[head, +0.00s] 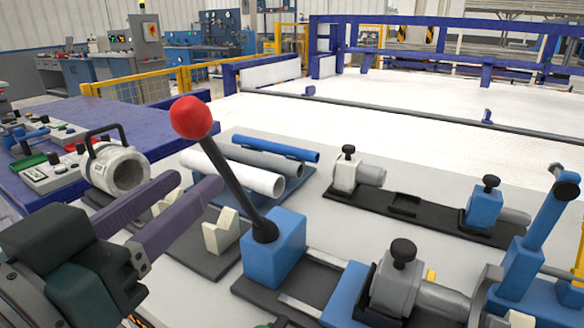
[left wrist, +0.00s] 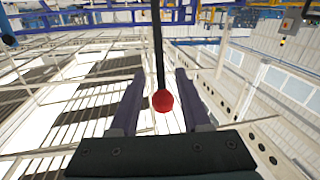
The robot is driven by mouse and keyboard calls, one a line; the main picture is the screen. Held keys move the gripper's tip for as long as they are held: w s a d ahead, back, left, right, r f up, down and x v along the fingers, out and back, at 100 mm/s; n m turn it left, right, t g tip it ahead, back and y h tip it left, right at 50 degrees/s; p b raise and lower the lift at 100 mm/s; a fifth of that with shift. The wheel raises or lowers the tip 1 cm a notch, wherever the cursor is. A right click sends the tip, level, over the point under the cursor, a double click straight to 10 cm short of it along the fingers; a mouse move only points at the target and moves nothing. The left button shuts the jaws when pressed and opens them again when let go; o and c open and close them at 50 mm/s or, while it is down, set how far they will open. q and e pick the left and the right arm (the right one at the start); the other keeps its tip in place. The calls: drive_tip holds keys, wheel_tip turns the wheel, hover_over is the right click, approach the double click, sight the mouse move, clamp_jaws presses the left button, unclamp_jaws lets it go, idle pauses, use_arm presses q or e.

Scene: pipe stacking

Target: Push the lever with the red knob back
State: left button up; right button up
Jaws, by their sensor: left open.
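The lever's red knob (head: 190,117) tops a dark rod (head: 228,180) that leans up and to the left from a blue base block (head: 274,250). My left gripper (head: 199,184) comes in from the lower left with its two purple fingers apart and empty. In the head view the knob appears just above the fingertips, and the rod passes in front of one tip. In the left wrist view the red knob (left wrist: 162,100) shows between the open fingers (left wrist: 160,75); I cannot tell whether they touch it. My right gripper is not in view.
White, grey and blue pipes (head: 245,168) lie behind the lever. A cream V-block (head: 222,232) stands left of the blue base. Clamps with black knobs (head: 348,160) are on the right. A grey cylindrical part with a handle (head: 117,168) sits near a purple table (head: 100,115).

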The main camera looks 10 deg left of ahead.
sight(223, 158)
use_arm(q)
drive_tip(key=shift+w+d, duration=0.1)
drive_tip(key=shift+w, duration=0.2)
drive_tip(key=w, duration=0.3)
drive_tip(key=w+d, duration=0.1)
drive_tip(key=w, duration=0.5)
drive_tip(key=shift+d, duration=0.25)
drive_tip(key=shift+c, duration=0.4)
clamp_jaws()
idle(0.4)
